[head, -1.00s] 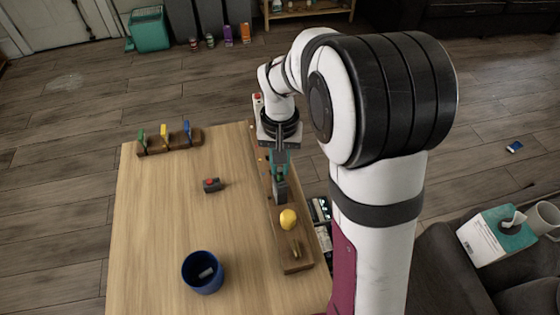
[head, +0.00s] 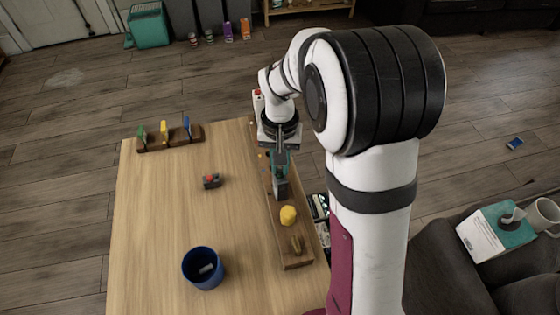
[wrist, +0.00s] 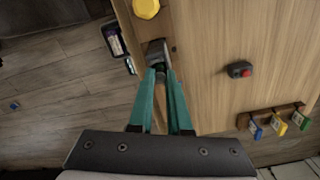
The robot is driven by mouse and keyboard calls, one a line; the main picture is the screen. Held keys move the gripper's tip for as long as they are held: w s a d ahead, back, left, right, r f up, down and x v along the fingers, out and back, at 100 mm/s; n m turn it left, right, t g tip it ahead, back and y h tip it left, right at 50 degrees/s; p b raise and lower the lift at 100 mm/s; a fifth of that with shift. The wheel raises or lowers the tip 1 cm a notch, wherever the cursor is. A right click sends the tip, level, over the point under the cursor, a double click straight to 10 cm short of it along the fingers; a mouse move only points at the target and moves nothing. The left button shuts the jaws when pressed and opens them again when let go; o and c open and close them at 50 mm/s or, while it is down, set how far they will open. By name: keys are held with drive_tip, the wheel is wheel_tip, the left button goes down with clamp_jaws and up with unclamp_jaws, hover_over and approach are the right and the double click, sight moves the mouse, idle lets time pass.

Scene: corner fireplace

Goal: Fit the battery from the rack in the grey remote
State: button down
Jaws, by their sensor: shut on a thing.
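My gripper (head: 280,172) has its teal fingers shut on a dark grey blocky piece (wrist: 157,47) at the long wooden board along the table's right edge. The piece also shows in the head view (head: 281,189), just below the fingertips. I cannot tell whether it rests on the board or is lifted clear. A small grey box with a red top (head: 211,181) lies on the open table, left of the gripper. A wooden rack (head: 153,147) at the table's far left holds green, yellow and blue upright pieces. I cannot tell which thing is the battery or the remote.
A yellow knob (head: 288,215) stands on the long board (head: 296,263), near the gripper. A blue cup (head: 203,283) with a pale piece inside stands at the near left. A dark case (wrist: 113,38) lies beyond the table's edge. The table's middle is mostly clear.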

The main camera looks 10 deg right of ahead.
drive_tip(key=shift+f, duration=0.1)
drive_tip(key=c, duration=0.8)
unclamp_jaws()
wheel_tip(320, 180, up, 16)
drive_tip(key=shift+m+y, duration=0.9)
drive_tip(key=s+a+f, duration=0.1)
drive_tip(key=s+f, duration=0.1)
drive_tip(key=s, duration=0.6)
drive_tip(key=s+a+f, duration=0.1)
drive_tip(key=s+f, duration=0.1)
drive_tip(key=s, duration=0.6)
drive_tip(key=s+a+f, duration=0.1)
drive_tip(key=s+f, duration=0.2)
drive_tip(key=s, duration=0.5)
drive_tip(key=shift+s+a, duration=0.15)
drive_tip(key=shift+a, duration=0.15)
